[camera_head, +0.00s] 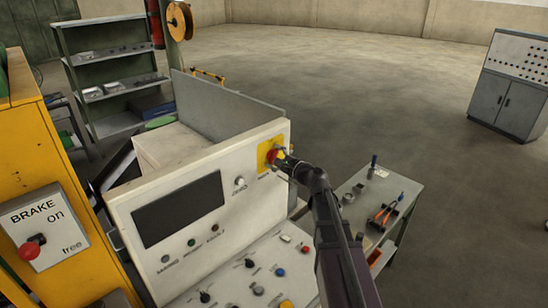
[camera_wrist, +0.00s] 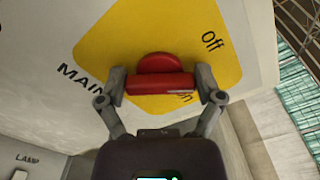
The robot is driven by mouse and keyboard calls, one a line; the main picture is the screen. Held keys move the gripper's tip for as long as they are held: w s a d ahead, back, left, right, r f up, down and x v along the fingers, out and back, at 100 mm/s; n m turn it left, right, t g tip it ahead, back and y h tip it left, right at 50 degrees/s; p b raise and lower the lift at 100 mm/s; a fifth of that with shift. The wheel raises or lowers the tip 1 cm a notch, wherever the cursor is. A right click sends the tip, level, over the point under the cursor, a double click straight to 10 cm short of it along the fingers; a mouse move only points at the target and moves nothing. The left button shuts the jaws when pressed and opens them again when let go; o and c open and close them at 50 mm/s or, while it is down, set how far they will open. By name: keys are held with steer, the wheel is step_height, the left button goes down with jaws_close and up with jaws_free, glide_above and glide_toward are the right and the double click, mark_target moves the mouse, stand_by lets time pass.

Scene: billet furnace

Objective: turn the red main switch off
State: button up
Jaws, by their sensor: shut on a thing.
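The red main switch (camera_head: 272,156) sits on a yellow plate on the front of the pale control cabinet. In the wrist view the red switch handle (camera_wrist: 160,83) lies crosswise between the two fingers, under a round red hub. A pale mark shows near the handle's right end, close to the partly covered "on" label. The "Off" label (camera_wrist: 210,40) is on the yellow plate (camera_wrist: 110,45), up and right of the handle. My gripper (camera_wrist: 161,84) is shut on the handle, one finger at each end. In the head view my gripper (camera_head: 283,161) reaches the switch from the right.
The cabinet has a dark screen (camera_head: 178,209), with knobs and buttons on the sloping panel below. A brake panel (camera_head: 43,228) with a red knob is at the left. A small tool table (camera_head: 405,187) stands right of my arm. Open floor lies behind.

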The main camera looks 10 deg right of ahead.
steer(key=n, duration=0.6)
steer(key=shift+f+n, duration=0.15)
steer(key=shift+n, duration=0.25)
steer(key=o, duration=0.9)
steer(key=shift+v, duration=6)
steer(key=shift+a+f, duration=0.1)
